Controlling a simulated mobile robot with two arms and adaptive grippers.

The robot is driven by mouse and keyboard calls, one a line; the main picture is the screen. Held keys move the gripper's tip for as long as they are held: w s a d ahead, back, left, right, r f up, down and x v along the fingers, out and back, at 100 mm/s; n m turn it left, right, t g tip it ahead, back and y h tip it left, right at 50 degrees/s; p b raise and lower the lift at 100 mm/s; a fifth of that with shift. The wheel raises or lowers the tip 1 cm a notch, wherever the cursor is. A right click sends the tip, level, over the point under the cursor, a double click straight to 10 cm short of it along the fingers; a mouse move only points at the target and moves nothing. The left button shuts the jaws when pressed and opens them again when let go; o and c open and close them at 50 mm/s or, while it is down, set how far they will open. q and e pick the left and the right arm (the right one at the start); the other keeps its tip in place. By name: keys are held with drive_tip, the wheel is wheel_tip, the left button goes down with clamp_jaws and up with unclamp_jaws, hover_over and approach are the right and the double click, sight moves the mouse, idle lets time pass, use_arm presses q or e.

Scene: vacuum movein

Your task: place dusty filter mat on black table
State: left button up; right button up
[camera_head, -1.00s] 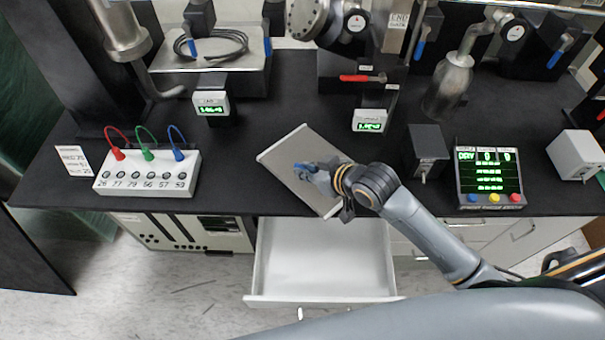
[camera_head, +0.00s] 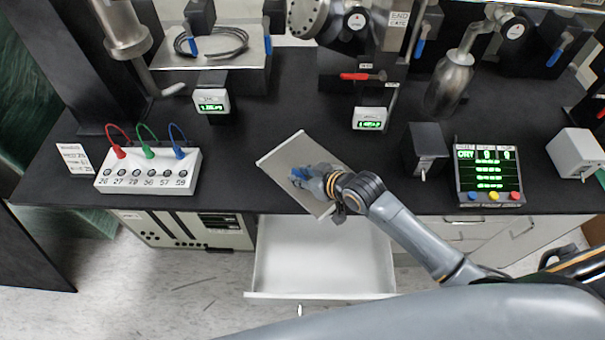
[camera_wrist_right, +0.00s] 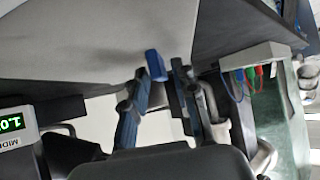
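The dusty filter mat (camera_head: 283,158) is a flat light-grey panel, turned at an angle at the front edge of the black table (camera_head: 300,105). Its near corner overhangs the open drawer. I cannot tell if its whole underside touches the table. It also fills the upper left of the right wrist view (camera_wrist_right: 90,40), with a small blue grip (camera_wrist_right: 155,65) at its edge. My right gripper (camera_head: 306,176) is at the mat's front right part. Its fingers (camera_wrist_right: 158,80) stand either side of the blue grip and appear closed on it. My left gripper is not in view.
An open white drawer (camera_head: 322,255) sticks out below the mat. A white socket box (camera_head: 147,172) with coloured leads stands left, a dark control panel (camera_head: 488,172) right. Small displays (camera_head: 368,119) and metal equipment stand behind. Table between socket box and mat is clear.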

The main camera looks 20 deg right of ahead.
drive_tip(key=shift+r, duration=0.2)
drive_tip(key=b+v, duration=0.1)
drive_tip(key=v, duration=1.1)
